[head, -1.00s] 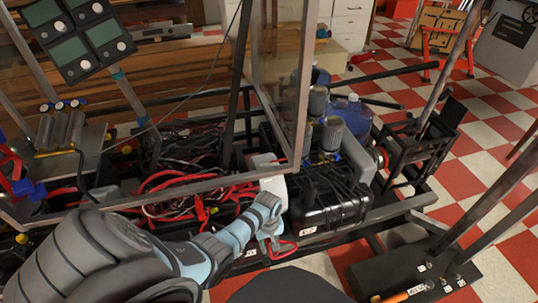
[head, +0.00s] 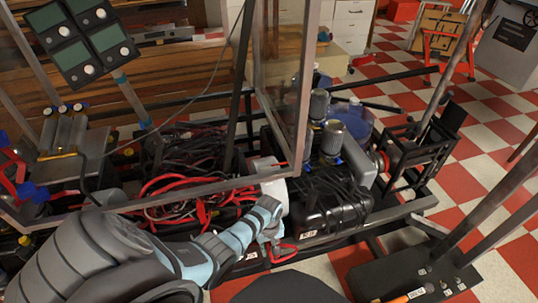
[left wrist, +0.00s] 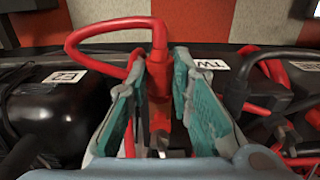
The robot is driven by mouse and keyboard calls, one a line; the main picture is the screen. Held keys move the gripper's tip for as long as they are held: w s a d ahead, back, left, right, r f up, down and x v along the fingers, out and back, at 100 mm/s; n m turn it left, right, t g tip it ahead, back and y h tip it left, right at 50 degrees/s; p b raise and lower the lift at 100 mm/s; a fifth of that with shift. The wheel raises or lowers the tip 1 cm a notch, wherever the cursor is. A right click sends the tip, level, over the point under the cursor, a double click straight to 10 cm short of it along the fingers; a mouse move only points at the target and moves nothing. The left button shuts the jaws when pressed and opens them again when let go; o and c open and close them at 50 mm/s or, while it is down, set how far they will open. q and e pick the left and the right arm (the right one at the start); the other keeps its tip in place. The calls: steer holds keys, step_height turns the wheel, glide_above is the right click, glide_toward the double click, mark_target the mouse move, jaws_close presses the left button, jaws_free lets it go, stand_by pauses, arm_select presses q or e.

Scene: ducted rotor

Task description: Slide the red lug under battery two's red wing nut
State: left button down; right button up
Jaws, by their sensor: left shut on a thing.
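My left gripper (head: 270,240) reaches in from the left, low beside the black engine-like unit. In the left wrist view its teal fingers (left wrist: 157,110) are closed on a red lead end (left wrist: 158,85), which I take to be the red lug. A red cable (left wrist: 85,33) loops from its top out to the left. In the head view this loop (head: 283,254) shows just beyond the fingertips. A small bright metal piece (left wrist: 172,154) shows low between the fingers; I cannot tell if it is the lug's tip or a wing nut. Battery two's red wing nut cannot be made out. My right gripper is not in view.
The black rounded unit (head: 330,205) stands right of the gripper. Tangled red and black cables (head: 190,155) lie behind and left. A framed clear panel (head: 285,75) stands above the rig. In the wrist view, thick red and black cables (left wrist: 270,95) crowd the right side.

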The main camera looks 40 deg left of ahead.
arm_select(q)
steer(key=shift+w+a+b, duration=0.35)
steer(key=shift+w+a, duration=0.05)
steer(key=shift+a, duration=0.2)
steer(key=shift+w+a+b, duration=0.35)
steer(key=shift+w+a, duration=0.05)
steer(key=shift+a, duration=0.2)
steer(key=c, duration=1.3)
jaws_free()
steer(key=shift+c, duration=0.2)
